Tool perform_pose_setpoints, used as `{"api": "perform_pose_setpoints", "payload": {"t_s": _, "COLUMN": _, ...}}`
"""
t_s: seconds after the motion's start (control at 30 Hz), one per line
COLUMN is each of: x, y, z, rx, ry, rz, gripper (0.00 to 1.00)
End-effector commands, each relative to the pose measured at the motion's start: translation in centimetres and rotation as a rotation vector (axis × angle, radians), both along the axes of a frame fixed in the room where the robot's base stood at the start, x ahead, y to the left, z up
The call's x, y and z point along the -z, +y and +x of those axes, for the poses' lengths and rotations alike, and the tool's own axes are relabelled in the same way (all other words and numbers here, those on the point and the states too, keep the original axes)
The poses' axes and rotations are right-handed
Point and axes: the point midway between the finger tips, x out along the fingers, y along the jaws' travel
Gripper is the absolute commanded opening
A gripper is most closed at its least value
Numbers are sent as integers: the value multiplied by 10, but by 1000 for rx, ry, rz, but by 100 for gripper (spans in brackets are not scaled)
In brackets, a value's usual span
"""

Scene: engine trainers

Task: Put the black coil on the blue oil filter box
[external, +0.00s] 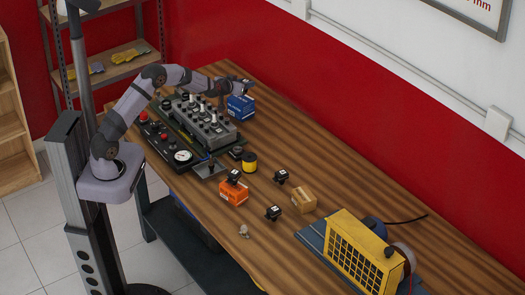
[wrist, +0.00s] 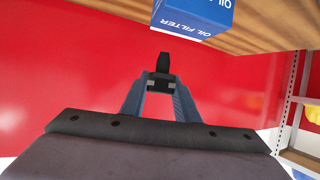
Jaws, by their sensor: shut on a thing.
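My gripper (external: 234,86) is at the far end of the table, close to the blue oil filter box (external: 241,108). In the wrist view my gripper (wrist: 161,90) is shut on a small black coil (wrist: 163,66), held between the fingertips. The box, lettered "OIL FILTER", also shows at the top of the wrist view (wrist: 193,16), where its lettering is upside down. A gap shows between coil and box there. In the external view the held coil is too small to make out clearly; I cannot tell its exact height over the box.
The grey engine trainer (external: 205,125) stands just left of the box. Other black coils lie on the table (external: 281,177) (external: 273,213), and one sits on an orange box (external: 234,192). A brown box (external: 304,200) and yellow radiator unit (external: 358,250) stand nearer. The red wall (external: 320,85) runs behind.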

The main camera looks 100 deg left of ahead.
Motion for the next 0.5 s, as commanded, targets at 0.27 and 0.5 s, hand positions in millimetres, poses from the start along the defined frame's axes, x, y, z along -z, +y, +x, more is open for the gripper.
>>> {"api": "perform_pose_setpoints", "payload": {"t_s": 0.27, "x": 12, "y": 0, "z": 0, "rx": 0, "ry": 1, "rz": -1, "gripper": 2}}
{"api": "perform_pose_setpoints", "payload": {"t_s": 0.5, "x": 35, "y": 0, "z": 0, "rx": 0, "ry": 0, "rz": 2, "gripper": 2}}
